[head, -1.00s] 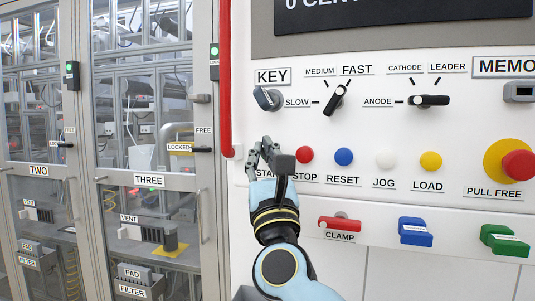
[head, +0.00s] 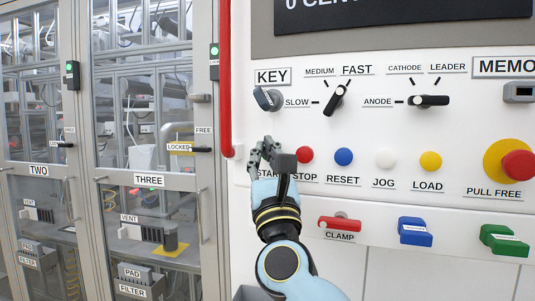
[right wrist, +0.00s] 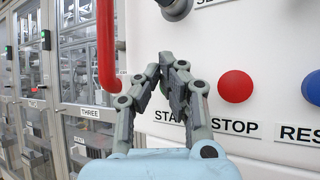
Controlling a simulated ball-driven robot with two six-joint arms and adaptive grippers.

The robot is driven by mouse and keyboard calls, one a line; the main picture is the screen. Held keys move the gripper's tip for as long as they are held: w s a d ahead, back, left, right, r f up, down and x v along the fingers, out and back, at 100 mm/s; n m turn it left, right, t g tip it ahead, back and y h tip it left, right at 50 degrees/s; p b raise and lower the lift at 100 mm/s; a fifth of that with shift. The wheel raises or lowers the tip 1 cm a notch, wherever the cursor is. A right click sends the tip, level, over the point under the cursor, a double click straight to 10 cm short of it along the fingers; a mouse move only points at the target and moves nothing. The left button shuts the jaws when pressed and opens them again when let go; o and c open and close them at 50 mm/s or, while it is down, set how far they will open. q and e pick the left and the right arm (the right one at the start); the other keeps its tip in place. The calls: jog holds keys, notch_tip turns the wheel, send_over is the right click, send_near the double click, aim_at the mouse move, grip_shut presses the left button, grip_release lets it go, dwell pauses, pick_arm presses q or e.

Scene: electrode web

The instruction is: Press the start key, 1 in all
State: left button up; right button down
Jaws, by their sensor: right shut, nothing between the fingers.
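In the right wrist view the fingertips (right wrist: 167,62) meet in front of the white panel, left of the red STOP button (right wrist: 235,86). Whether they touch the panel or a key, I cannot tell. My left gripper is not in view.
Right of my gripper in the head view are the red stop button (head: 305,155), blue reset button (head: 344,157), white jog button (head: 386,158) and yellow load button (head: 431,161). A key switch (head: 268,99) is above. A red pipe (head: 225,80) runs along the left edge.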

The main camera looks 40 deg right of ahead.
jog(key=shift+d, duration=0.1)
dwell(0.6)
jog(key=shift+s+a+b, duration=0.4)
jog(key=shift+a+b, duration=0.15)
jog(key=shift+a, duration=0.2)
